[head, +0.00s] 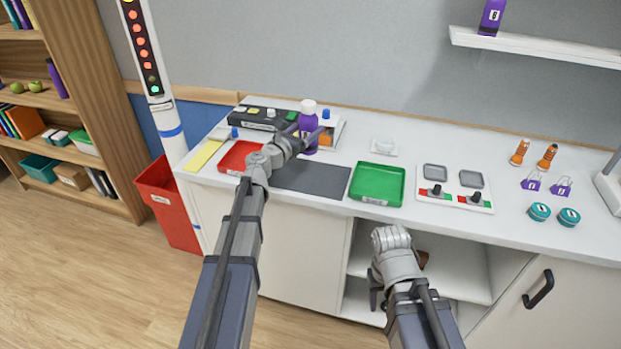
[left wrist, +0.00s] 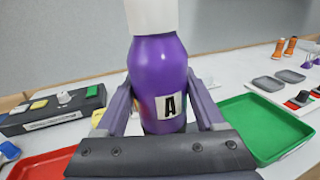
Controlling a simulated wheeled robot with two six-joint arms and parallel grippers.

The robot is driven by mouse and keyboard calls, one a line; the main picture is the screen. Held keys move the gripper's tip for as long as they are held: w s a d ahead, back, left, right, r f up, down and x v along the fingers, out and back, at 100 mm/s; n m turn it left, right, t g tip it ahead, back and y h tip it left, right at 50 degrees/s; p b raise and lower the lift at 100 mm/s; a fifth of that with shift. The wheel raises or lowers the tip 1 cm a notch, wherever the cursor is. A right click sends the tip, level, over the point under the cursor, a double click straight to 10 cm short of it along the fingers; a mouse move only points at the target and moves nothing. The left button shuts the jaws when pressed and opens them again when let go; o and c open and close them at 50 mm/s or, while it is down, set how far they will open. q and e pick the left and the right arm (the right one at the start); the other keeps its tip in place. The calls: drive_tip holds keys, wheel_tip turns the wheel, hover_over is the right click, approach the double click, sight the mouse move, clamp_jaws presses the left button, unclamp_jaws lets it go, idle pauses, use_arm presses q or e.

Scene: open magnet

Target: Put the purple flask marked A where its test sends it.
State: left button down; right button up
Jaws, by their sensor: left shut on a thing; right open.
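The purple flask (head: 308,122) has a white cap and stands upright over the back of the counter. In the left wrist view the flask (left wrist: 158,75) shows a white label with a black A. My left gripper (head: 302,142) is shut on the flask's body, a finger on each side. I cannot tell whether its base touches the counter. A red tray (head: 240,158) lies left of a dark mat (head: 312,179), and a green tray (head: 377,184) lies right of it. My right gripper (head: 378,292) is open and empty, low in front of the counter's open shelves.
A black box with coloured buttons (head: 262,118) stands behind the red tray. A white panel with two grey pads (head: 455,188) lies right of the green tray. A red bin (head: 168,204) is on the floor.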

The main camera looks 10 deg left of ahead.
use_arm(q)
drive_tip(key=shift+s+d+f+b, duration=0.1)
drive_tip(key=shift+s+f+b, duration=0.1)
drive_tip(key=shift+f+b, duration=0.35)
wheel_tip(320, 180, down, 9)
drive_tip(key=b, duration=0.9)
drive_tip(key=shift+w, duration=0.1)
drive_tip(key=shift+r, duration=0.2)
drive_tip(key=shift+f, duration=0.15)
drive_tip(key=shift+c, duration=2.2)
unclamp_jaws()
drive_tip(key=o, duration=0.4)
drive_tip(key=shift+o, duration=0.2)
